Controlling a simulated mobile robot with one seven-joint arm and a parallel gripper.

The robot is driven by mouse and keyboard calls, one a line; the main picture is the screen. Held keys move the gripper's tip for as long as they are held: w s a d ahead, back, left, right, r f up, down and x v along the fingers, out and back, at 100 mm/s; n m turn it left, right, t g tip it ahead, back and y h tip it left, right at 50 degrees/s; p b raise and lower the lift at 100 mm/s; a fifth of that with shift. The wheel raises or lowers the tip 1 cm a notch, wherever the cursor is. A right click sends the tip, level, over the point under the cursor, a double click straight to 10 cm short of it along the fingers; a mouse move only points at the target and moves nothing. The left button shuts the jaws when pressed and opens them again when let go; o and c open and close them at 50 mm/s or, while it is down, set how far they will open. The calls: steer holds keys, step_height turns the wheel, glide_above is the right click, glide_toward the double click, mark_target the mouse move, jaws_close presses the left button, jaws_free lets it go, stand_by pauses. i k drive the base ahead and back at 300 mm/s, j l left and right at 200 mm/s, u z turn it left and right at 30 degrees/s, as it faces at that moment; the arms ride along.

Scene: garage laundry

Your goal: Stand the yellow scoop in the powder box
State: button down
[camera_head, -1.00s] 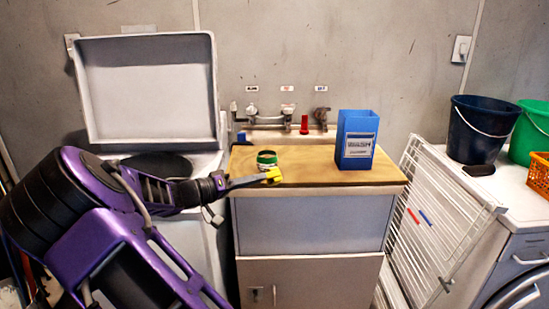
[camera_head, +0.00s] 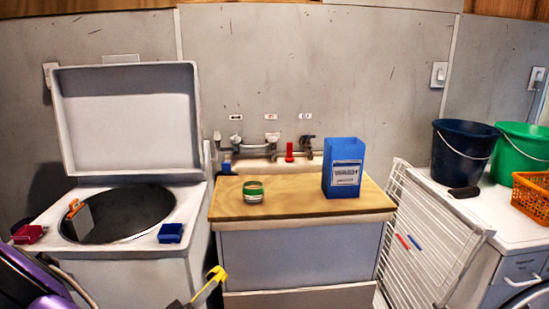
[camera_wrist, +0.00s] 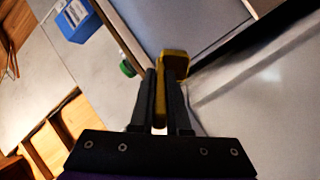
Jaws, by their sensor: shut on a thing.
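The yellow scoop (camera_head: 217,274) is low in the head view, in front of the sink cabinet's left side and below the board's height in the picture. My gripper (camera_wrist: 160,100) is shut on its handle; the scoop's yellow end (camera_wrist: 174,66) sticks out past the fingertips in the wrist view. Most of my gripper is cut off at the bottom of the head view. The blue powder box (camera_head: 342,168), with a white label, stands upright on the right of the wooden board. It also shows at the wrist view's top left (camera_wrist: 88,22). Its inside is hidden.
A green-and-white jar (camera_head: 253,191) stands on the left of the wooden board (camera_head: 290,205). Taps (camera_head: 271,147) are behind. Left is an open-lidded washer (camera_head: 125,75) with small items around its drum. A white drying rack (camera_head: 430,235) leans at right.

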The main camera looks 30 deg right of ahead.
mark_target(342, 166)
steer(key=l+z, duration=0.1)
steer(key=z, duration=0.25)
steer(key=i+z, duration=0.1)
steer(key=z, duration=0.25)
steer(key=i+l+z, duration=0.1)
steer(key=z, duration=0.3)
